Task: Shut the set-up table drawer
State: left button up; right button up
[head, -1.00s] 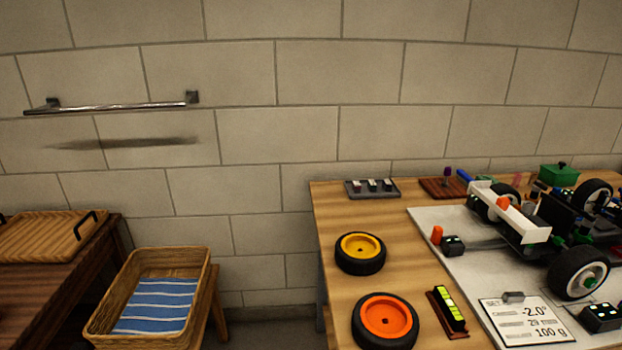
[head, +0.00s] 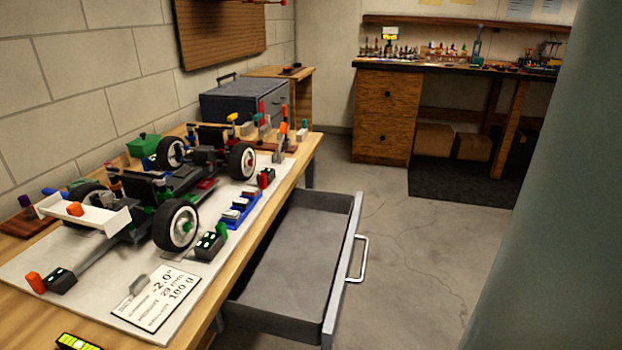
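The set-up table drawer (head: 345,262) is open and sticks out from the side of the wooden set-up table (head: 30,334). It is grey, and the part of its inside that shows looks empty. Its bar handle (head: 358,260) is on the front panel, facing right over the floor. On the table, a white board (head: 85,318) carries the RC racecar (head: 140,185), which has a white rear wing. Neither gripper is in view.
A large smooth grey-green shape (head: 550,220) blocks the right edge. Concrete floor (head: 430,255) is clear beyond the drawer. A grey toolbox (head: 240,105) stands behind the table. A workbench (head: 384,112) with boxes beneath stands at the back.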

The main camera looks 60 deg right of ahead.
aim_at(293, 286)
jog(key=l+z, duration=0.1)
jog(key=z, duration=0.9)
jog(key=i+l+z, duration=0.1)
jog(key=z, duration=0.4)
jog(key=l+z, duration=0.1)
jog(key=z, duration=0.4)
